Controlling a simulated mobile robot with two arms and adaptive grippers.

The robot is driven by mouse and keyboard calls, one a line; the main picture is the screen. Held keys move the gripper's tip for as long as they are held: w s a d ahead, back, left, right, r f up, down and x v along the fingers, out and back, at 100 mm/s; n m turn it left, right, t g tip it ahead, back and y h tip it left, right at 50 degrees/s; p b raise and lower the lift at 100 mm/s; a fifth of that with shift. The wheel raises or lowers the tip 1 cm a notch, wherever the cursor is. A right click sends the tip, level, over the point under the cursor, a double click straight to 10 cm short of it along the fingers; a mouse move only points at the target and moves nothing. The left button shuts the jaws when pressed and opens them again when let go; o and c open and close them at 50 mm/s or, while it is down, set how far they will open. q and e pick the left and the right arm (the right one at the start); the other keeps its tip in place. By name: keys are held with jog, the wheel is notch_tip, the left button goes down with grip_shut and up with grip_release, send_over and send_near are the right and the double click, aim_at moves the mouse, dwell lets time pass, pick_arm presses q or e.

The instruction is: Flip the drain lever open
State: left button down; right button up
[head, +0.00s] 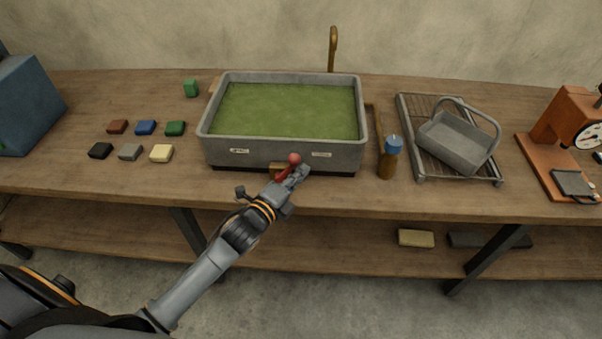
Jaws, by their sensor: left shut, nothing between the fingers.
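The drain lever (294,159) has a round red knob and a short red arm. It sits at the front of a grey basin (230,153) filled with green liquid (290,110). My left gripper (301,172) is shut and empty at the basin's front wall, right beside the lever. Whether its fingers touch the lever I cannot tell. The lever's lower part is partly hidden by the gripper. My right gripper is not in view.
A brown bottle with a blue cap (391,147) stands right of the basin. Beyond it are a wire rack (410,108) with a grey basket (455,143) and an orange-brown scale (541,143). Several small coloured blocks (145,127) lie left. The table front (130,178) is clear.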

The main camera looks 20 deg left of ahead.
pick_arm(q)
jog(key=shift+a+r, duration=0.1)
jog(key=shift+a, duration=0.05)
jog(key=shift+a+r+n, duration=0.1)
jog(key=shift+n, duration=0.2)
jog(key=shift+s+a+r+n+t+b, duration=0.15)
jog(key=shift+a+n+t+b, duration=0.3)
jog(key=shift+n+b, duration=0.1)
jog(key=shift+s+a+r+n+t+b, duration=0.15)
jog(key=shift+a+n+t+b, duration=0.25)
jog(key=shift+n+b, duration=0.15)
jog(key=s+a+n+t+y+b, duration=0.2)
jog(key=a+n+t+b, duration=0.2)
jog(key=n, duration=0.6)
jog(key=shift+a+r+y+b, duration=0.3)
jog(key=shift+a+b, duration=0.65)
jog(key=shift+a, duration=0.3)
jog(key=shift+n+t, duration=0.25)
jog(key=shift+n, duration=0.05)
jog(key=shift+w, duration=0.1)
